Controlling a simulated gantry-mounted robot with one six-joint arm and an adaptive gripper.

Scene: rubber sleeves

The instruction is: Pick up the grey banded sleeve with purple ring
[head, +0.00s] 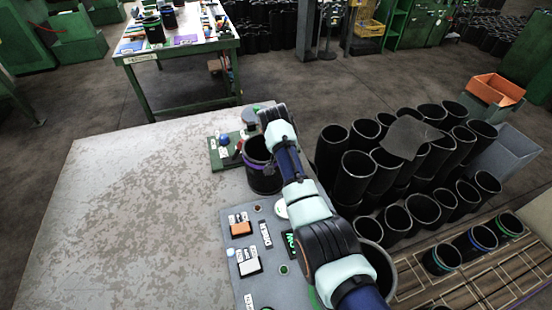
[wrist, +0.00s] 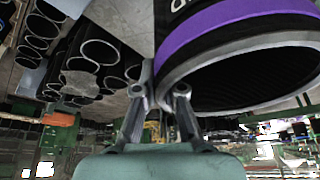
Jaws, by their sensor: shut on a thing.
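The grey banded sleeve with purple ring (head: 262,178) is in my gripper, beside the green board on the table. In the wrist view the sleeve (wrist: 235,75) fills the upper right, with its purple band and grey rim facing the camera and its dark ribbed inside showing. My gripper (wrist: 162,92) is shut on the sleeve's rim wall, one finger on each side. In the head view my arm hides the gripper's fingers and part of the sleeve. I cannot tell whether the sleeve touches the surface below.
A control panel (head: 250,270) with buttons lies in front. Many black sleeves (head: 352,180) stand at the right. Sleeves with blue and green rings (head: 470,240) stand on a wooden pallet. The worn table (head: 130,215) is clear at left. A green workbench (head: 180,52) stands behind.

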